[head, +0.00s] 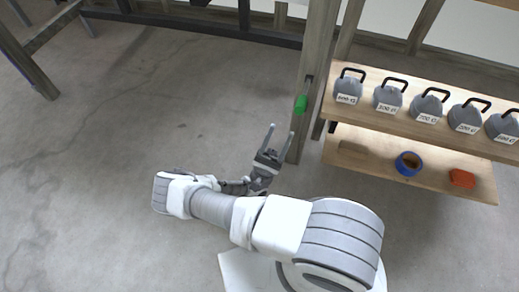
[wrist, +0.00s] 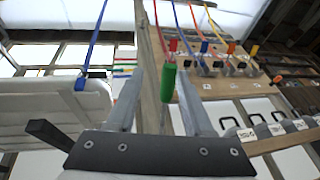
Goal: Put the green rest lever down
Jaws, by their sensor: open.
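The green rest lever (head: 301,104) sticks out from a wooden post (head: 313,75) in the head view, left of the weight shelf. In the wrist view the green lever (wrist: 168,82) stands nearly upright in the picture, in front of the post. My gripper (head: 281,134) is open and empty, a little below and left of the lever in the head view. In the wrist view the lever appears between the two fingers of my gripper (wrist: 163,95), nearer the right one. I cannot tell how far it is from the fingertips; no contact shows.
A wooden shelf (head: 400,121) right of the post holds several grey weights with black handles. A lower shelf (head: 385,178) bears a blue tape roll (head: 408,163) and an orange block (head: 462,178). Coloured ropes (wrist: 176,18) hang overhead. The floor on the left is clear.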

